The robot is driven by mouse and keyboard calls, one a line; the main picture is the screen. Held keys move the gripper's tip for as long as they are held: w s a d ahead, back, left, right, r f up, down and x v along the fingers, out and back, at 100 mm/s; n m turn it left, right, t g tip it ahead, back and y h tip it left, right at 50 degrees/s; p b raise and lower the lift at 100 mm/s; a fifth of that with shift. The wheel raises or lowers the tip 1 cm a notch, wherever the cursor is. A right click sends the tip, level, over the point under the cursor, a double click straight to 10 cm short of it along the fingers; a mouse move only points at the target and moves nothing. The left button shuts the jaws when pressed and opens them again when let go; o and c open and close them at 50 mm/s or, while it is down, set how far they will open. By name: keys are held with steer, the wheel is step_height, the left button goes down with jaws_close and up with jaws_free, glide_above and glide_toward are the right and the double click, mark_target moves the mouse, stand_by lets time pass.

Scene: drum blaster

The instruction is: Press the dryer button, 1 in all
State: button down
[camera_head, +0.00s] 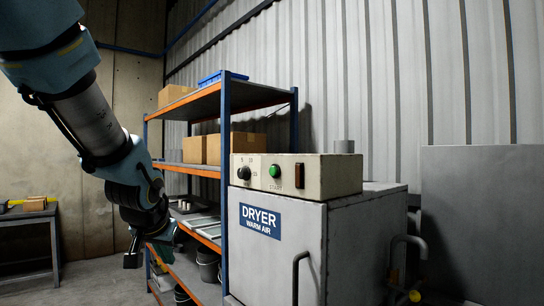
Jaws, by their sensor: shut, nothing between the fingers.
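The dryer (360,238) is a grey metal cabinet with a blue sign reading DRYER WARM AIR (261,220). A cream control box (330,174) sits on top of it. The green round dryer button (275,171), labelled START, is on the box's front face. A black knob (244,173) is to its left and a dark brown rectangular switch or lamp (299,175) to its right. My gripper (133,260) is shut and empty, hanging at the left, lower than the button and well apart from the dryer. Its fingertips are small and dark in this view.
A blue and orange shelf rack (226,120) with cardboard boxes (235,148) stands behind, left of the dryer. A door handle (300,275) juts from the dryer front. A table (30,215) is at the far left. Floor between table and rack looks clear.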

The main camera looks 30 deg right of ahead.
mark_target(273, 171)
steer(key=s+d+r+m+t+h+p, duration=0.2)
steer(key=d+r+m+h+p, duration=0.2)
steer(key=d+r, duration=1)
step_height(273, 171, up, 4)
steer(key=shift+d+r+h, duration=0.25)
steer(key=shift+h, duration=0.25)
steer(key=w+d+b, duration=0.1)
steer(key=d+b, duration=0.6)
steer(key=d, duration=0.1)
steer(key=shift+w+d, duration=0.3)
steer(key=shift+w, duration=0.05)
stand_by(0.7)
steer(key=shift+w+d+b, duration=0.1)
steer(key=shift+d+b, duration=0.3)
